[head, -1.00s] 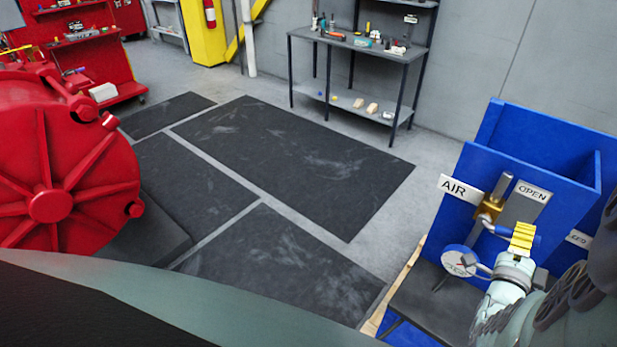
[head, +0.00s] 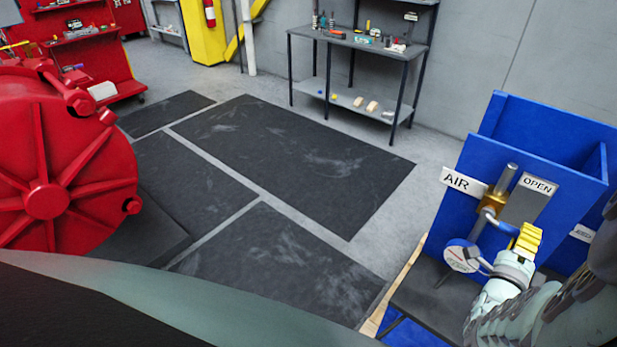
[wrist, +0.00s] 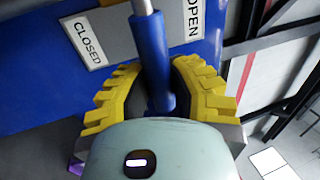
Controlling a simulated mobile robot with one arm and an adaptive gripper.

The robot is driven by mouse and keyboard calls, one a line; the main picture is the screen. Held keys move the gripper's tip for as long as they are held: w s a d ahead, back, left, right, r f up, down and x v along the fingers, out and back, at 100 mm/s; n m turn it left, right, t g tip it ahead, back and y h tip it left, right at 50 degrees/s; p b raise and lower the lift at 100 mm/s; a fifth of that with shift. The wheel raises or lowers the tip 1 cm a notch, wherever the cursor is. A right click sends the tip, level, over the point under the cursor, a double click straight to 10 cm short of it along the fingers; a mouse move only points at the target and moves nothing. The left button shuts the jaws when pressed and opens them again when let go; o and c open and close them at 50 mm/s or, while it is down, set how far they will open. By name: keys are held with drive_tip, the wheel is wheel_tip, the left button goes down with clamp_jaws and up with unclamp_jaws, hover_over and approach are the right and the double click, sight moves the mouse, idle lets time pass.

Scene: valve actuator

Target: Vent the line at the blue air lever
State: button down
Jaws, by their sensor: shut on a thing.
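The blue air lever (wrist: 150,60) runs down between the yellow fingers of my gripper (wrist: 165,95) in the wrist view. The fingers are shut on it. In the head view my gripper (head: 526,240) is at the right, in front of the blue panel (head: 478,170). The lever (head: 505,228) extends right and slightly down from the brass valve (head: 492,203); its outer end is hidden by the fingers. An AIR sign (head: 463,182) and an OPEN sign (head: 538,185) are beside the valve. A CLOSED sign (wrist: 84,41) shows in the wrist view.
A round white gauge (head: 461,256) sits close to the left of my gripper. A large red round housing (head: 45,200) stands at the far left. A workbench (head: 365,45) with small items is at the back. Dark mats (head: 290,160) cover the clear floor between.

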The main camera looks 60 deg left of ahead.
drive_tip(key=c, duration=0.8)
unclamp_jaws()
drive_tip(key=shift+f, duration=0.1)
drive_tip(key=shift+c, duration=0.2)
drive_tip(key=shift+s, duration=0.1)
drive_tip(key=shift+s+d+f, duration=0.15)
drive_tip(key=shift+s+d, duration=0.05)
drive_tip(key=shift+d, duration=0.05)
drive_tip(key=v, duration=1.1)
drive_tip(key=shift+s+a, duration=0.15)
drive_tip(key=shift+s, duration=0.1)
